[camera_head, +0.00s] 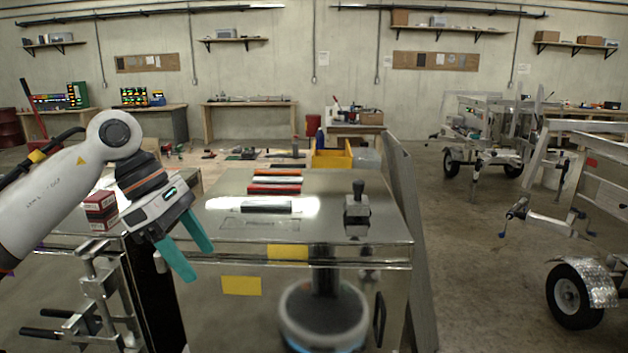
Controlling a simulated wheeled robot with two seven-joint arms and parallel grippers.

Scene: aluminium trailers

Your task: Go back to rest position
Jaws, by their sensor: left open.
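My left gripper (190,250) shows at the left of the head view, at the end of my white arm. Its two teal fingers are spread apart and point down and to the right. I see nothing between them. It hangs in front of the left part of the metal cabinet (347,250), near the cabinet's front edge. My right gripper does not show in this view.
On the cabinet top lie several coloured bars (274,188) and a small metal device with a black knob (357,204). A red and white box (101,210) sits left of my gripper. A yellow bin (331,159) stands behind. Trailers (485,130) stand at right; the floor between is open.

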